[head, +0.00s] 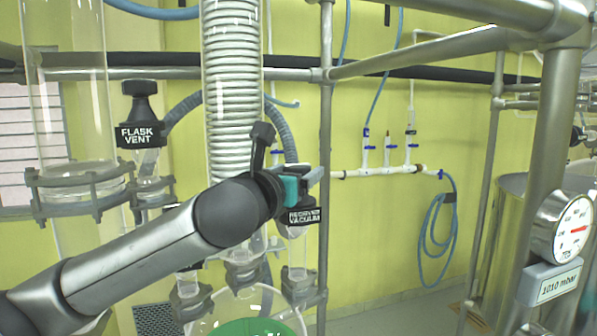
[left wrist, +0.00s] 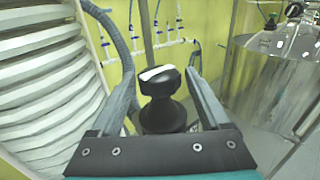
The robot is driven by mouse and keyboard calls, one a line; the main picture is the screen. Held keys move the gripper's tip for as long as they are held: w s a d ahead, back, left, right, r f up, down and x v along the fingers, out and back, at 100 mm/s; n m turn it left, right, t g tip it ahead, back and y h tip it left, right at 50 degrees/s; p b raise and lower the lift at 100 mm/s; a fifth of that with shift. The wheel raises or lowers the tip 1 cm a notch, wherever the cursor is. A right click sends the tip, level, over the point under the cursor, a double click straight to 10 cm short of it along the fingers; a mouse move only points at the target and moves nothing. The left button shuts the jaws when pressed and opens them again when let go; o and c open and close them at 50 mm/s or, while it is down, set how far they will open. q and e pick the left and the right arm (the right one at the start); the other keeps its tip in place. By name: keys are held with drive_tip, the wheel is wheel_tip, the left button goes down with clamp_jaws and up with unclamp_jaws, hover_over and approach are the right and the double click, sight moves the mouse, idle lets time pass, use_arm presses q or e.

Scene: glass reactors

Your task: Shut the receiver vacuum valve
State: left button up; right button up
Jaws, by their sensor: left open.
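The receiver vacuum valve has a black label plate (head: 304,216) above a clear glass stem, right of the coiled glass condenser. Its knob is mostly hidden behind my left gripper (head: 314,178) in the head view. In the left wrist view the black valve knob (left wrist: 160,82), with a white mark on top, stands between the two fingers of my left gripper (left wrist: 161,72). The fingers are open, one on each side, with a visible gap to the knob. My right gripper is in neither view.
The flask vent valve (head: 140,110) stands at the left by a glass column. The coiled condenser (head: 231,90) is close beside my left arm. A dial gauge (head: 571,229) with a plate (head: 549,283) reading 1010 mbar is on the right frame post. A steel vessel (left wrist: 280,75) stands behind at right.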

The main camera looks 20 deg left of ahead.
use_arm(q)
drive_tip(key=s, duration=0.6)
drive_tip(key=shift+s+a, duration=0.3)
drive_tip(key=shift+s, duration=0.1)
